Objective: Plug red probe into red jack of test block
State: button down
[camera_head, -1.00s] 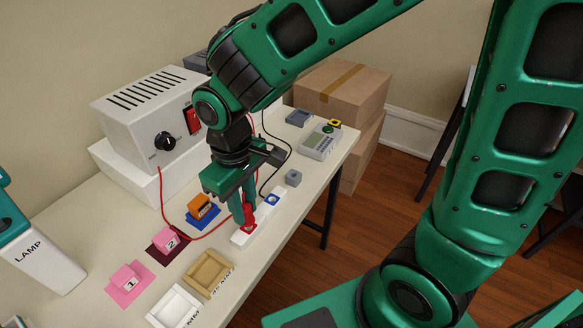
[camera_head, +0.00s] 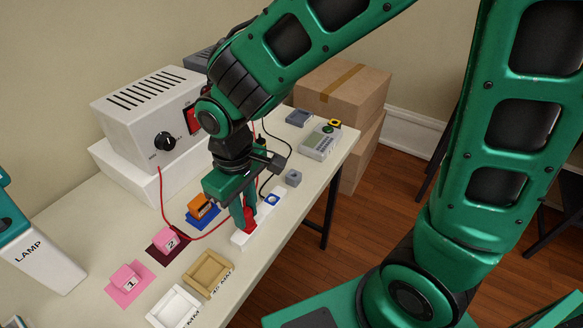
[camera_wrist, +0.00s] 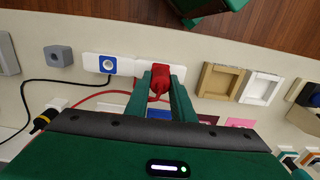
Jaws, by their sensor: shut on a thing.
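My gripper (camera_head: 246,216) is shut on the red probe (camera_head: 249,225), low over the near end of the white test block (camera_head: 240,239). The wrist view shows the red probe (camera_wrist: 160,81) between my two fingers (camera_wrist: 162,95), with its red cable trailing back under my gripper. The probe covers the place where the red jack would be, so I cannot tell how deep the tip sits. The blue jack (camera_head: 272,199) of the block is bare; it also shows in the wrist view (camera_wrist: 107,65).
A white power unit (camera_head: 150,115) stands at the back left with a red cable. Pink cubes (camera_head: 125,279), an orange block (camera_head: 201,204), and tan (camera_head: 208,272) and white (camera_head: 175,308) trays lie nearby.

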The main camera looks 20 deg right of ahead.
jog(key=shift+f, duration=0.4)
jog(key=c, duration=1.4)
grip_release()
jog(key=shift+c, duration=1.6)
jog(key=shift+r, duration=0.15)
jog(key=shift+r, duration=3.4)
